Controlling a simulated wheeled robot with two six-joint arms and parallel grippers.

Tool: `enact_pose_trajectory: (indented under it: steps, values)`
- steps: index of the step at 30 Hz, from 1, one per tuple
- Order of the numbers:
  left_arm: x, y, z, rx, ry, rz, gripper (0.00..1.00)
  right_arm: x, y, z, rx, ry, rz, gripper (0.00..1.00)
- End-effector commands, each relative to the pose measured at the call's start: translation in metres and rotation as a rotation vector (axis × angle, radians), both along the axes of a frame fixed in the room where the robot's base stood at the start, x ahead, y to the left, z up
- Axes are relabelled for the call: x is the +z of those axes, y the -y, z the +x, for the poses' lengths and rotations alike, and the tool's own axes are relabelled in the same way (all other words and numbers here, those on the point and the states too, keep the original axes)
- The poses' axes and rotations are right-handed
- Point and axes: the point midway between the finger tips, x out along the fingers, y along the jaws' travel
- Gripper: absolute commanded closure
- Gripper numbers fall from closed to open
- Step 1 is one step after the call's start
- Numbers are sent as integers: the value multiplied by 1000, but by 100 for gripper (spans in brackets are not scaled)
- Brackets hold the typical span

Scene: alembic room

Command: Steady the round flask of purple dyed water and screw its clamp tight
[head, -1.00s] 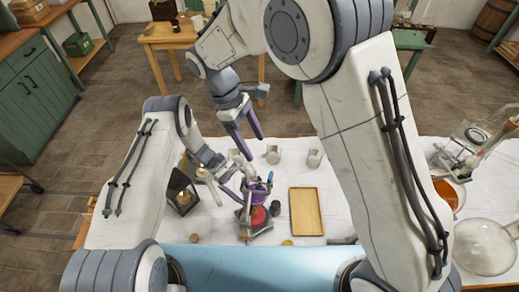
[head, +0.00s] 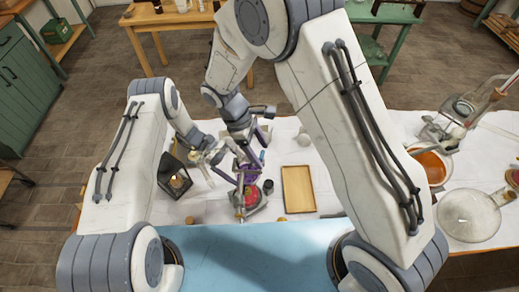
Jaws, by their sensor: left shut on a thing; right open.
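The round flask of purple dyed water (head: 252,176) sits low in a small stand on the white-covered table, partly hidden by my grippers. A red round thing (head: 251,194) shows just below it. My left gripper (head: 236,179) reaches in from the left and is shut at the flask; its exact hold is hard to see. My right gripper (head: 257,154) is open, pointing down just above the flask, its purple fingers apart. The clamp and its screw are too small and too covered to make out.
A dark lantern (head: 174,178) stands left of the flask. A wooden tray (head: 298,190) lies to its right, with a small dark pot (head: 268,187) between.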

Motion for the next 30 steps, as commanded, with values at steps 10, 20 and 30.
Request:
enact_pose_trajectory:
  steps: [10, 20, 30]
  values:
    - [4, 1, 0, 0, -4, -8, 45, 0, 0, 0, -1, 0, 0, 63]
    - [4, 1, 0, -1, -4, -9, 44, 0, 1, 2, -162, 1, 1, 100]
    - [4, 1, 0, 0, -6, -8, 44, 1, 0, 2, -244, 2, 0, 100]
